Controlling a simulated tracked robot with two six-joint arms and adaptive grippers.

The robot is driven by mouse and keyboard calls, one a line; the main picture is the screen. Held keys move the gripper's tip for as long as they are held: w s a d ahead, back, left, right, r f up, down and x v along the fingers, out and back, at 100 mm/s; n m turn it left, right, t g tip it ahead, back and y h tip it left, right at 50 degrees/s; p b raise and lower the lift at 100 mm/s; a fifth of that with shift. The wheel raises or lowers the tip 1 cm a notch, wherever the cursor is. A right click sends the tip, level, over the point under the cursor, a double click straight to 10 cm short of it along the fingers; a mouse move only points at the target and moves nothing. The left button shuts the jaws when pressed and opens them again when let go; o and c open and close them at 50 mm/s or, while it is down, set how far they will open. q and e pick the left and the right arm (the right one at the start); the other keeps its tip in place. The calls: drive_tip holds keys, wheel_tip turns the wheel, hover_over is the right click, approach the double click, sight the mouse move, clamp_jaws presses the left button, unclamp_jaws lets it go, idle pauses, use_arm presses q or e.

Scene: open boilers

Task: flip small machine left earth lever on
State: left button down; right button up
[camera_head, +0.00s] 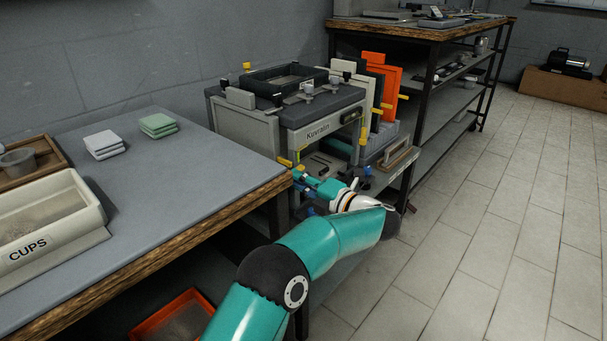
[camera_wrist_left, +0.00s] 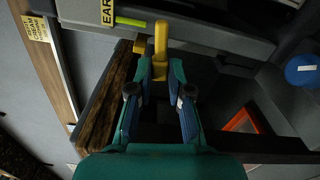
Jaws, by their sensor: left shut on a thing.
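The small grey machine (camera_head: 322,128) with a "Kuvrain" label stands past the wooden-edged table. A yellow lever shows at its lower left front (camera_head: 285,162), and in the left wrist view the yellow lever (camera_wrist_left: 160,38) stands beside a partly cut-off yellow label (camera_wrist_left: 107,11) reading "EAR". My left gripper (camera_head: 299,176) reaches the machine's front left corner. In the left wrist view its blue and teal fingers (camera_wrist_left: 160,72) are shut on the lower part of the lever. The lever's upper part sticks out beyond the fingertips. My right gripper is in neither view.
A grey table (camera_head: 150,190) with a wooden edge lies close on the left, bearing cloths (camera_head: 157,126) and a "CUPS" bin (camera_head: 45,228). Orange and dark panels (camera_head: 383,85) stand behind the machine. A tall shelf (camera_head: 440,75) is beyond. The tiled floor at right is clear.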

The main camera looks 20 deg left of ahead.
use_arm(q)
drive_tip(key=shift+a+r+m+p, duration=0.3)
drive_tip(key=shift+r+m+p, duration=0.1)
drive_tip(key=shift+m+p, duration=0.65)
drive_tip(key=shift+s, duration=0.1)
drive_tip(key=c, duration=1.1)
unclamp_jaws()
drive_tip(key=shift+f, duration=0.1)
drive_tip(key=shift+d, duration=0.1)
drive_tip(key=shift+d, duration=0.1)
drive_tip(key=v, duration=1.1)
drive_tip(key=shift+d, duration=0.4)
